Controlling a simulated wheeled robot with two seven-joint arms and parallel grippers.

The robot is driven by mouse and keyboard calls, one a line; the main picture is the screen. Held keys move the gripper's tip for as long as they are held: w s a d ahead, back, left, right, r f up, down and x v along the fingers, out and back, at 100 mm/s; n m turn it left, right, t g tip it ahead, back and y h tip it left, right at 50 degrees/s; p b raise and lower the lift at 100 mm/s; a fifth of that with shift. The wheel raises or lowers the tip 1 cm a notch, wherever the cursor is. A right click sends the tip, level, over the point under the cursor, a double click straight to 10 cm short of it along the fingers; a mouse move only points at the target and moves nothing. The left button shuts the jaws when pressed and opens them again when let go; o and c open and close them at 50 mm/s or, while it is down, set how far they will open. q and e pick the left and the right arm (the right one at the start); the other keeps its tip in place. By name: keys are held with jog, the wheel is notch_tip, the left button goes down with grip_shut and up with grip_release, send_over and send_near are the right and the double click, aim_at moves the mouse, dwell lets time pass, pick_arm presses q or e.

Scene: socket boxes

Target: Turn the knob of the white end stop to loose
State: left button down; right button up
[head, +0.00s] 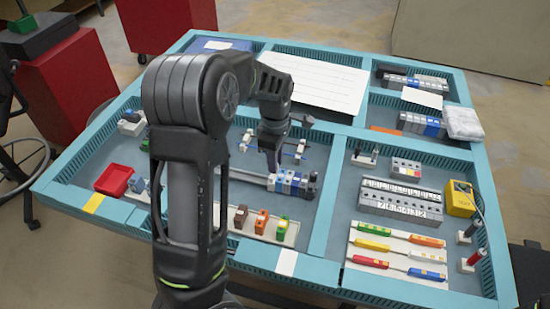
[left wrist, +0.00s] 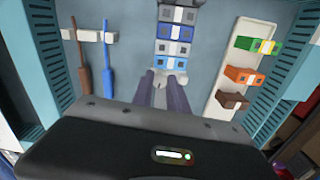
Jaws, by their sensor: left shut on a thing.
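The same blocks stand on a rail in the head view (head: 291,183). My left gripper (left wrist: 166,80) reaches down at this end of the row, its two dark fingers close together at the end stop. It is shut on the end stop's knob, which the fingers largely hide. In the head view my left gripper (head: 272,165) points down at the left end of the blocks. My right gripper is not in view.
A pale strip with brown, orange and green blocks (head: 262,222) lies in front of the rail. Two screwdrivers (left wrist: 108,65) rest in a holder on the other side. A red tray (head: 114,180) lies at the left. Teal ducts (head: 328,205) divide the board.

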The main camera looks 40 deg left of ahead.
pick_arm(q)
jog(key=shift+w+r+n, duration=0.1)
jog(key=shift+r+n, duration=0.05)
jog(key=shift+n, duration=0.45)
jog(key=c, duration=1.6)
grip_release()
jog(key=shift+o, duration=0.2)
notch_tip(320, 180, up, 8)
jog(key=shift+f, duration=0.15)
